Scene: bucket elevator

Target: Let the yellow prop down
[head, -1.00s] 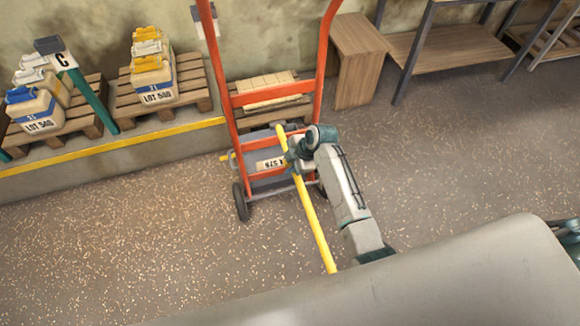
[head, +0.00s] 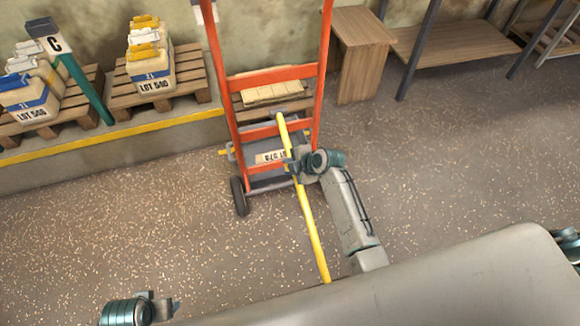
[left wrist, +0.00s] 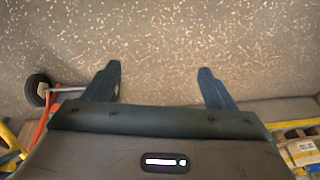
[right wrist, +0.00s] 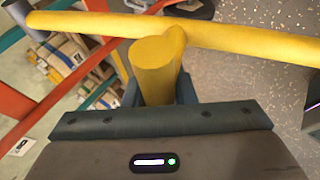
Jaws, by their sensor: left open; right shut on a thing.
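The yellow prop (head: 306,215) is a long bar. In the head view it slants from the orange hand truck (head: 272,74) down toward my grey body edge. Its grey-tipped upper end overlaps the truck's frame; I cannot tell if they touch. My right gripper (head: 291,166) is shut on the prop's short side stub. The right wrist view shows this yellow stub (right wrist: 155,68) between the fingers, with the bar (right wrist: 245,38) crossing beyond it. My left gripper (left wrist: 160,84) is open and empty above bare floor; part of it shows at the head view's bottom left.
The hand truck has black wheels (head: 239,196) and a labelled grey load (head: 262,172) low down. Pallets with lot bags (head: 152,68) stand on a yellow-edged ledge (head: 130,132) at left. A wooden bench (head: 455,52) stands back right. The floor at right is clear.

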